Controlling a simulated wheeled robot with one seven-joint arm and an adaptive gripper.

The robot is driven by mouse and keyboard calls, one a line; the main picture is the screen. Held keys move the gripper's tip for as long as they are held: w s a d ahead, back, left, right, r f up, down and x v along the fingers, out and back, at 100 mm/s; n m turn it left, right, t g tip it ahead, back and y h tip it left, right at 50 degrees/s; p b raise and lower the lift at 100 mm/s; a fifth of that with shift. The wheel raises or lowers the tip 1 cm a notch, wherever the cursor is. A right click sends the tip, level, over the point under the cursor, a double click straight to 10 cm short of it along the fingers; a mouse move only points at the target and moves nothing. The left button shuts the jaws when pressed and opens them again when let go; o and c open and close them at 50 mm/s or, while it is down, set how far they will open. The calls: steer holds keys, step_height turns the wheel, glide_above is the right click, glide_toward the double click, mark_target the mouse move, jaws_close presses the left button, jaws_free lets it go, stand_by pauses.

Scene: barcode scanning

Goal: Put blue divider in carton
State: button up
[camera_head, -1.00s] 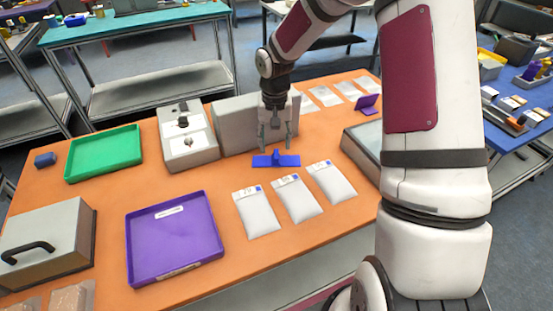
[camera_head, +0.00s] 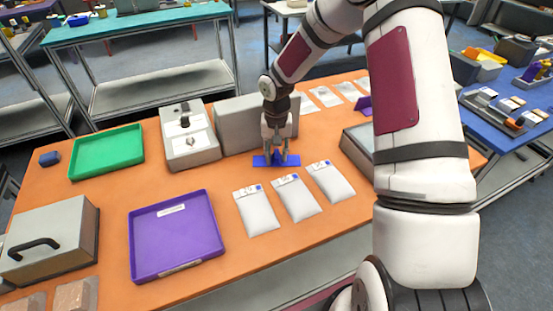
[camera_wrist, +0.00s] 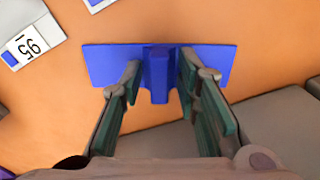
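The blue divider (camera_head: 262,161) lies on the orange table in front of a large grey box. In the wrist view the blue divider (camera_wrist: 215,62) is a flat plate with an upright fin in its middle. My gripper (camera_head: 277,159) points down over it. In the wrist view my gripper (camera_wrist: 160,66) is open, with one finger on each side of the fin and a gap on both sides. I cannot tell for sure which thing is the carton; the large grey box (camera_head: 238,128) stands just behind the divider.
White labelled packets (camera_head: 294,198) lie in front of the divider. A purple tray (camera_head: 175,240), a green tray (camera_head: 105,152) and a grey device (camera_head: 190,150) are on the left. A grey case (camera_head: 45,240) with a black handle sits front left. A purple divider (camera_head: 364,105) stands at the right.

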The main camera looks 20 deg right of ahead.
jaws_close()
